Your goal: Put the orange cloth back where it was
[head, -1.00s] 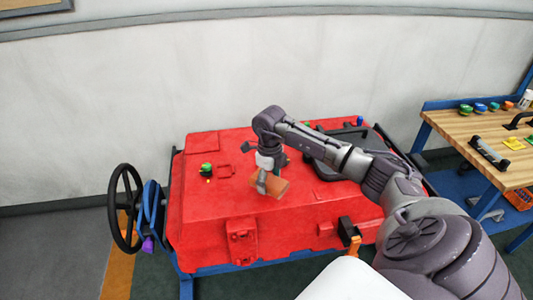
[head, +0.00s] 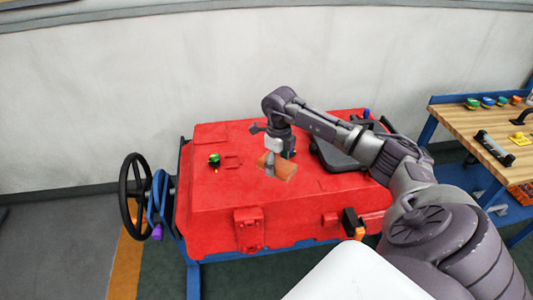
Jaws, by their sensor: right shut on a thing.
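The orange cloth (head: 286,171) is a small flat orange-brown piece over the top of the red tank (head: 222,205). My right gripper (head: 270,168) reaches in from the right, points down, and is shut on the cloth. I cannot tell whether the cloth touches the tank top. The gripper fingers hide part of the cloth. My left gripper is not in view.
A green-topped cap (head: 214,160) sits on the tank left of the cloth. A dark lid (head: 335,155) lies to the right, partly behind my arm. A black handwheel (head: 131,200) is at the left. A wooden workbench (head: 500,150) with several coloured items stands at right.

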